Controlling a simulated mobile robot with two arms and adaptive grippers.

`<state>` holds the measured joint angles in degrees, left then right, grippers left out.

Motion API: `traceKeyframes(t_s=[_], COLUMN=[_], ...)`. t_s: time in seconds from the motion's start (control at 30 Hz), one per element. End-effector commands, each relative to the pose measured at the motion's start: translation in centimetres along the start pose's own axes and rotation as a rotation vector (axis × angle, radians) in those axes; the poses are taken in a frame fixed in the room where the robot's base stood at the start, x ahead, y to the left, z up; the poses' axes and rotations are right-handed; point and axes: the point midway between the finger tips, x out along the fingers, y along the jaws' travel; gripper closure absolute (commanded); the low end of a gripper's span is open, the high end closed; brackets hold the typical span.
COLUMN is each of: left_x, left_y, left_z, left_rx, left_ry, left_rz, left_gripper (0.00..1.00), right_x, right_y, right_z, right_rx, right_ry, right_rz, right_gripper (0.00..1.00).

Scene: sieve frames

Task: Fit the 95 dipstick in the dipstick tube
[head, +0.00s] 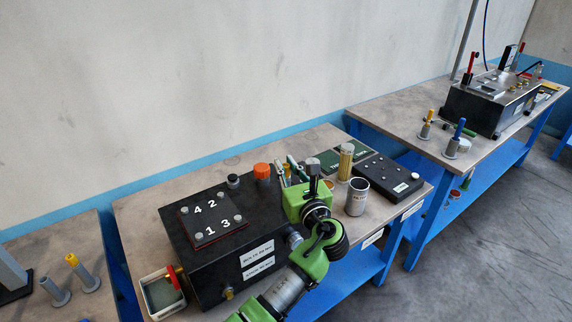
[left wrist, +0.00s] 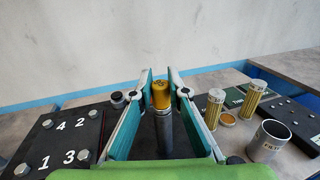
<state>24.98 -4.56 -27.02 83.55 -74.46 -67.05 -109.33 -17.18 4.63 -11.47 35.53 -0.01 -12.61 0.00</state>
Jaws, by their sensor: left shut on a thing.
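My left gripper (head: 286,172) is over the right end of the black block (head: 222,248), with its teal fingers pointing away from me. In the left wrist view, my gripper (left wrist: 160,90) is shut on a piece with a yellow top (left wrist: 161,95) and a dark grey lower part (left wrist: 164,133). No number shows on it, so I cannot tell whether it is the 95 dipstick. Its lower end is hidden by the gripper. I cannot pick out the dipstick tube for certain. My right gripper is in neither view.
The block carries a numbered plate (head: 212,222), a dark cap (head: 233,181) and an orange cap (head: 262,170). To the right stand a grey cup (head: 357,197), a yellow filter (head: 345,162) and a black panel (head: 386,175). A white bin (head: 150,306) is at front left.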

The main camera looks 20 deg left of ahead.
Motion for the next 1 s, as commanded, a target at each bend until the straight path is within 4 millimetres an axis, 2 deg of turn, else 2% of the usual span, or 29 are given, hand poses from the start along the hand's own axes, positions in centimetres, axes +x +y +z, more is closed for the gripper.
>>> traceKeyframes(t_s=[0.37,0.4,0.47,0.5,0.83,1.0], left_x=[0.0,0.0,0.0,0.0,-0.2,-2.2], left_y=[0.0,0.0,0.0,0.0,0.0,-0.1], left_z=[-0.5,-0.6,-0.6,-0.6,-0.5,-0.6], left_rx=[0.002,0.002,0.002,0.002,0.001,0.0], left_ry=[0.001,0.002,0.002,0.002,0.0,0.002], left_rz=[0.0,0.0,0.0,0.0,-0.001,-0.002], left_gripper=[1.0,0.82,0.67,0.65,0.65,0.65], right_x=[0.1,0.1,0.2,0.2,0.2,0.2], right_y=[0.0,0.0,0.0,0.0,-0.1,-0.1], right_z=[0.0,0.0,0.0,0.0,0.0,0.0], right_rx=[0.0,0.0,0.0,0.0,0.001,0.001], right_ry=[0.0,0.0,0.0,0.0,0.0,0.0], right_rz=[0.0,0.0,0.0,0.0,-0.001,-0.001], right_gripper=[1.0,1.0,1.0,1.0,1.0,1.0])
